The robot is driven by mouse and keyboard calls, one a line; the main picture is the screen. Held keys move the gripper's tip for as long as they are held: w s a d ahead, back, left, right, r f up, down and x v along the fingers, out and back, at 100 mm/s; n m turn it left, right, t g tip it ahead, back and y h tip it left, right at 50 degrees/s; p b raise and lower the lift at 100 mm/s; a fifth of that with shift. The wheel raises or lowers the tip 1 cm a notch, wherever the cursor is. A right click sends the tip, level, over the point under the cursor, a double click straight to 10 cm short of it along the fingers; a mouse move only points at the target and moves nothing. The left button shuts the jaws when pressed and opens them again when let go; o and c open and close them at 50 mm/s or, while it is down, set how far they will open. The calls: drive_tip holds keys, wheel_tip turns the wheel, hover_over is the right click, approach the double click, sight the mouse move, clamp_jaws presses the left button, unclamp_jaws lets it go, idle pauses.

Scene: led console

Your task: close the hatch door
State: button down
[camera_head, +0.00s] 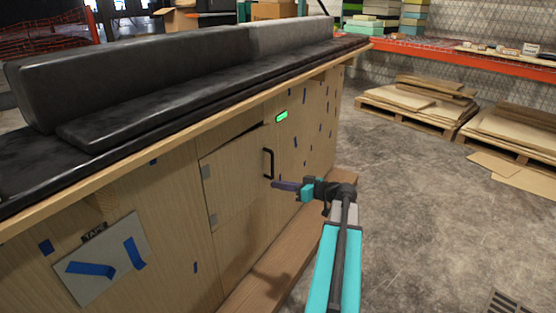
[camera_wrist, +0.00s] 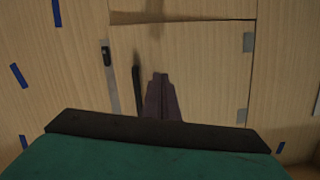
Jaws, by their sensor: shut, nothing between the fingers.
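The hatch door (camera_head: 232,172) is a pale wooden panel in the side of the wooden console, with grey hinges on its left edge. A dark wedge-shaped gap shows along its top, so it looks slightly ajar. Its black bar handle (camera_head: 268,163) is near the right edge. My gripper (camera_head: 275,185) is shut and empty, just below the handle and close to the door face; contact is unclear. In the wrist view, the door (camera_wrist: 195,70) fills the middle, with its hinges at right. The handle (camera_wrist: 137,85) stands left of my shut fingers (camera_wrist: 162,80).
A lit green indicator (camera_head: 282,115) sits above and right of the door. Black cushions (camera_head: 150,110) lie on the console top. A wooden ledge (camera_head: 275,270) runs along its base. Open concrete floor (camera_head: 430,220) lies to the right, with pallets (camera_head: 415,105) behind.

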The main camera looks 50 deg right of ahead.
drive_tip(key=s+d+r+t+h+b, duration=0.1)
drive_tip(key=s+d+r+t+h, duration=0.1)
drive_tip(key=s+d+r, duration=0.4)
wheel_tip(320, 180, up, 2)
drive_tip(key=shift+s+d+n+t+b, duration=0.15)
drive_tip(key=shift+d+n+t+b, duration=0.3)
drive_tip(key=shift+d, duration=0.8)
drive_tip(key=w+a+b, duration=0.1)
drive_tip(key=w+b, duration=0.2)
drive_tip(key=w, duration=1.1)
drive_tip(key=shift+a, duration=0.25)
